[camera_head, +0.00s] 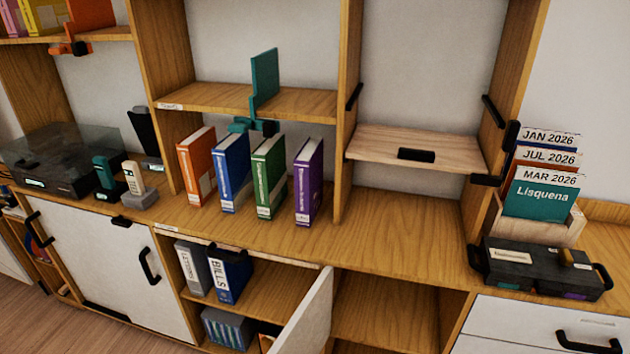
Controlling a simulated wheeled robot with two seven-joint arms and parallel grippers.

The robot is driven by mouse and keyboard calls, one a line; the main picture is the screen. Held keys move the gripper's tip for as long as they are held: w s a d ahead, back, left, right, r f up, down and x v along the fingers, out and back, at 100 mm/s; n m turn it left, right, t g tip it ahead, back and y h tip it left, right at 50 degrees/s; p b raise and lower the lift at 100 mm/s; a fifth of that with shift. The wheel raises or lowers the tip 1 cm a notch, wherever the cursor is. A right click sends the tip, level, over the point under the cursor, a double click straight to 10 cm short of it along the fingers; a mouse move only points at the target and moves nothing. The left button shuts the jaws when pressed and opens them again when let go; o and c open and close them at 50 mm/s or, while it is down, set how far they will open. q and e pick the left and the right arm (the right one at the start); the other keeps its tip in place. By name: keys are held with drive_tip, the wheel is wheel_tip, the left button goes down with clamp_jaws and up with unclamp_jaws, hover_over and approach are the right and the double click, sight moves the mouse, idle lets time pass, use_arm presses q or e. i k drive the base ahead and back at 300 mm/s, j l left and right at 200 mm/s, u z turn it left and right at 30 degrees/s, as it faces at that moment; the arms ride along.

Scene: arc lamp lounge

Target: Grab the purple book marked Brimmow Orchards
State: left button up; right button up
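A purple book (308,182) stands upright on the counter, at the right end of a short row of books. Its spine faces me with pale vertical lettering that is too small to read. To its left stand a green book (269,177), a blue book (232,173) and an orange book (197,167), with gaps between them. Neither of my grippers shows in the head view.
A teal bookend (264,80) is on the shelf above the row. The counter right of the purple book is bare beyond a wooden upright (347,110). Below, a cabinet door (309,312) hangs open. A black case (540,268) and a calendar holder (535,225) stand at right.

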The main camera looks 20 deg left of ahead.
sight(308, 163)
drive_tip(key=i+l+u, duration=0.15)
drive_tip(key=i+l, duration=0.15)
drive_tip(key=i+l+u, duration=0.15)
drive_tip(key=i+l, duration=0.15)
drive_tip(key=i+l+u, duration=0.15)
drive_tip(key=l, duration=0.35)
drive_tip(key=i, duration=0.1)
